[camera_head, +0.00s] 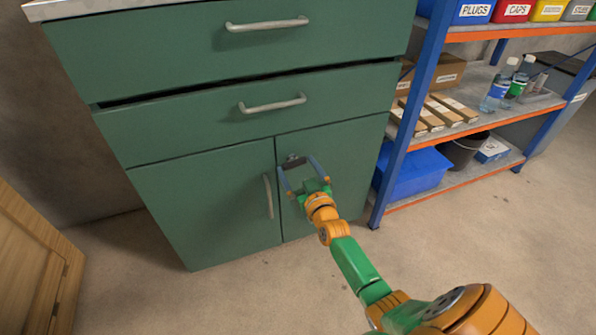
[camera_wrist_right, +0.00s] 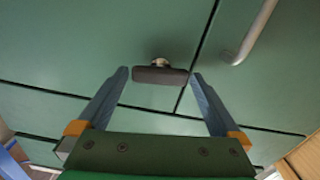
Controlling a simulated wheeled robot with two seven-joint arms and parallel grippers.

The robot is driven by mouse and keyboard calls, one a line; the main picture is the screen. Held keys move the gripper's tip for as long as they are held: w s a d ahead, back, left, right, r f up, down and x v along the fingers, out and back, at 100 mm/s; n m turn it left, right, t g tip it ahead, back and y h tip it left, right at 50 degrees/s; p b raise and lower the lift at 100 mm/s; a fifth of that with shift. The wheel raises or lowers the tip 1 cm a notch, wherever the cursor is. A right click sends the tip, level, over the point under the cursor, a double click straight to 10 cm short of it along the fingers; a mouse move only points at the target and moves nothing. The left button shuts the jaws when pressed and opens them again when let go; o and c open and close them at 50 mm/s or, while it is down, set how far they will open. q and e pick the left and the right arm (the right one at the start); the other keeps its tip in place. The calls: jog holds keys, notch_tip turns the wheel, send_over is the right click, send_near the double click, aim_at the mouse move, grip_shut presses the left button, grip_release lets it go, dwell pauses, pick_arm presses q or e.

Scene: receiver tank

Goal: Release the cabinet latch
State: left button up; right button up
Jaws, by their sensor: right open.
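The green cabinet (camera_head: 205,205) has two lower doors, and a small dark latch (camera_head: 292,160) sits at the top of the right door, near the seam between the doors. In the right wrist view the latch (camera_wrist_right: 160,75) is a dark bar on a round metal post. My right gripper (camera_head: 300,167) is open at the latch. In the right wrist view its blue-grey fingertips (camera_wrist_right: 160,76) stand on either side of the bar, with a small gap at each end. My left gripper is out of view.
A vertical door handle (camera_head: 268,196) is left of my right gripper. Two drawers with handles (camera_head: 272,104) are above; the lower one has a dark gap along its top. A blue-orange shelf rack (camera_head: 408,120) stands close on the right. A wooden crate-like object (camera_head: 35,265) is at lower left.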

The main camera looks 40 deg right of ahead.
jog(key=shift+c, duration=0.2)
jog(key=c, duration=1)
jog(key=shift+r+m+p, duration=0.1)
jog(key=shift+m+p, duration=0.25)
jog(key=shift+m, duration=0.35)
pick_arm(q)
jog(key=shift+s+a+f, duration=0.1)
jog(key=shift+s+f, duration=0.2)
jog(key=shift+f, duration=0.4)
pick_arm(e)
jog(key=o, duration=1)
jog(key=shift+o, duration=0.2)
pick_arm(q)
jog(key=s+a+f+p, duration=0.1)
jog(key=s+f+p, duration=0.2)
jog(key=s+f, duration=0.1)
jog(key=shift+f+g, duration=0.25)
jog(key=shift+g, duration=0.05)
pick_arm(e)
jog(key=v, duration=0.7)
jog(key=shift+m, duration=0.3)
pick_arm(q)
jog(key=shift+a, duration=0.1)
